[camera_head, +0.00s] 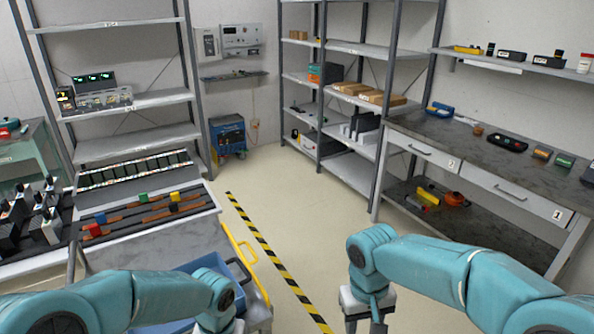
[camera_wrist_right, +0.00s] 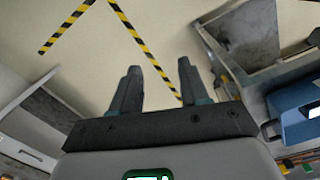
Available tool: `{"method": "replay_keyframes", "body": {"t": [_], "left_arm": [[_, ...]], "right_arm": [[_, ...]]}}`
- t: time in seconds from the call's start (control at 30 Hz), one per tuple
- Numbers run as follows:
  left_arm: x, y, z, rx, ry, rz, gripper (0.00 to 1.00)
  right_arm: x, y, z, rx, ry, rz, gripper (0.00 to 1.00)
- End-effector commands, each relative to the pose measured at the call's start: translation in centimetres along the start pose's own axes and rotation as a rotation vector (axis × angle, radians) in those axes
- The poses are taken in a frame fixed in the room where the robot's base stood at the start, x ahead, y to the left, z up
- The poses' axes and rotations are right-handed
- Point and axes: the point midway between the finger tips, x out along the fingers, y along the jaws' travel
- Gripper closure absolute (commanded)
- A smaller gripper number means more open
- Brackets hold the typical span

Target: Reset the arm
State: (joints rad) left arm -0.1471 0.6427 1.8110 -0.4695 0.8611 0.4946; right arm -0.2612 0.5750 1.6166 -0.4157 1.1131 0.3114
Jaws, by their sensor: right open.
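My right arm (camera_head: 430,262) is teal and reaches in from the lower right of the head view, bent downward at its wrist. My right gripper (camera_wrist_right: 159,72) is open and empty in the right wrist view, its two dark fingers apart over the pale floor. In the head view its wrist end (camera_head: 368,305) hangs low above the floor. My left arm (camera_head: 110,297) crosses the lower left, in front of the cart. Its wrist bends down at the bottom edge, and its fingers are cut off there.
A cart (camera_head: 150,240) with a yellow handle (camera_head: 245,250) and a blue bin (camera_head: 215,265) stands at left, close to my left arm. A grey workbench (camera_head: 480,150) stands at right. Yellow-black tape (camera_head: 275,262) crosses the clear floor between. Shelves (camera_head: 345,110) stand at the back.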

Motion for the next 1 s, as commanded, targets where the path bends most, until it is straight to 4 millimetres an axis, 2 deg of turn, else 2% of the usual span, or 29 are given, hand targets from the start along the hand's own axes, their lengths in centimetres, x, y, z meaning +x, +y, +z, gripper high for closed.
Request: {"method": "replay_keyframes", "body": {"t": [0.03,0.17,0.27,0.3,0.4,0.5,0.6,0.7,0.8,1.0], "left_arm": [[1.4,0.3,0.7,0.007,-0.012,0.029,0.55],[5.4,1.7,2.6,0.021,-0.028,0.125,0.55],[9.1,2.8,5.1,0.014,-0.034,0.218,0.55],[10.7,3.3,6.4,0.004,-0.035,0.257,0.55],[14.2,4.1,9.8,-0.043,-0.017,0.34,0.55],[16.4,4.2,12.8,-0.097,0.012,0.375,0.55],[17.7,4.0,15.1,-0.138,0.036,0.38,0.55],[18.3,3.7,16.4,-0.161,0.054,0.372,0.55],[18.5,3.5,16.9,-0.17,0.064,0.366,0.55],[18.5,3.5,16.8,-0.17,0.068,0.365,0.55]], "right_arm": [[2.0,-0.3,0.3,-0.006,-0.01,-0.027,0.55],[7.8,-1.7,1.7,-0.009,-0.019,-0.123,0.55],[13.3,-3.0,4.0,0.015,-0.023,-0.219,0.55],[15.7,-3.6,5.4,0.037,-0.022,-0.262,0.55],[20.9,-4.9,9.5,0.12,-0.007,-0.352,0.55],[24.1,-5.5,13.5,0.212,0.016,-0.393,0.55],[25.8,-5.7,16.6,0.284,0.035,-0.4,0.55],[26.5,-5.6,18.4,0.326,0.048,-0.393,0.55],[26.7,-5.6,19.1,0.342,0.058,-0.387,0.55],[26.7,-5.5,19.1,0.343,0.061,-0.386,0.55]]}}
